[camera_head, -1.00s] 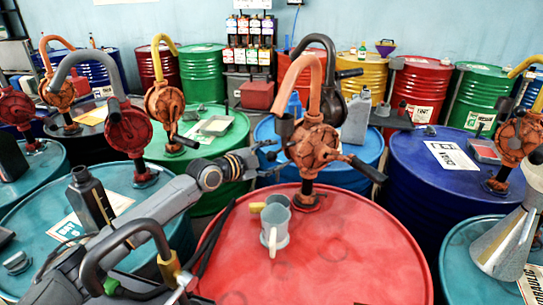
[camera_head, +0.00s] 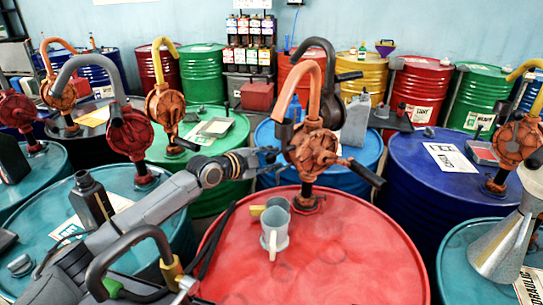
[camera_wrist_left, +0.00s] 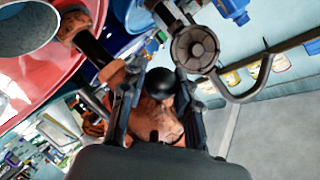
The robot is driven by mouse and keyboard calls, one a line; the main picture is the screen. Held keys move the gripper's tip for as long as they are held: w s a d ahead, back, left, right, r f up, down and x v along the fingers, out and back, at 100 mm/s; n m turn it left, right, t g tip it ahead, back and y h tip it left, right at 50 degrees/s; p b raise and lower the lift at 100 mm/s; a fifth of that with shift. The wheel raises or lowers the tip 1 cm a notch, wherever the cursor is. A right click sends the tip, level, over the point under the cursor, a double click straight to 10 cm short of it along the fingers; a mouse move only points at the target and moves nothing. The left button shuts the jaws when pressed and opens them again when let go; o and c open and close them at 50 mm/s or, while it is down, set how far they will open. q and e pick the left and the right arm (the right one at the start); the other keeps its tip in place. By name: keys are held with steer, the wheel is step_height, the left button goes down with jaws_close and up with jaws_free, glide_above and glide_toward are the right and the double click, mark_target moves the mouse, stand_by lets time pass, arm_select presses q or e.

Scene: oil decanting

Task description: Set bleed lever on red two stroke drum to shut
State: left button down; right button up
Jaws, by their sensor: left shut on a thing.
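The red drum (camera_head: 345,255) stands at the front centre of the head view. An orange rotary pump (camera_head: 312,150) stands on its top, with a curved spout and a dark-gripped crank at its right. My left gripper (camera_head: 272,160) comes in from the left, close beside the pump body. In the left wrist view its fingers (camera_wrist_left: 157,95) are shut on a dark round knob (camera_wrist_left: 160,83), seemingly the bleed lever's end. The rest of the lever is hidden, so its setting cannot be told. My right gripper is not in view.
A grey-green jug (camera_head: 274,230) stands on the red drum, left of the pump. A blue drum (camera_head: 415,185) is at right, teal drums at both sides. A metal funnel (camera_head: 500,240) is at front right. Other pumps crowd the left; the red top's front is clear.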

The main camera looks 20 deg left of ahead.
arm_select(q)
steer(key=r+g+p, duration=0.1)
steer(key=p, duration=0.1)
steer(key=r+g+y+p, duration=0.1)
steer(key=p, duration=0.1)
steer(key=r+y+p, duration=0.1)
steer(key=p, duration=0.2)
steer(key=shift+s+a+r+m+g, duration=0.2)
steer(key=shift+a+r+m+g, duration=0.1)
steer(key=shift+r+g, duration=0.1)
steer(key=shift+w+d+r+p, duration=0.1)
steer(key=shift+r+p, duration=0.1)
steer(key=shift+r, duration=0.3)
steer(key=shift+w+d+r+p, duration=0.1)
steer(key=shift+r+p, duration=0.05)
steer(key=shift+r, duration=0.45)
steer(key=c, duration=1)
jaws_free()
steer(key=shift+a, duration=0.1)
steer(key=shift+o, duration=0.2)
steer(key=shift+s, duration=0.2)
steer(key=shift+f, duration=0.25)
steer(key=shift+s+a+r, duration=0.1)
steer(key=v, duration=1.1)
steer(key=shift+s+r, duration=0.2)
steer(key=shift+s, duration=0.15)
steer(key=shift+a, duration=0.1)
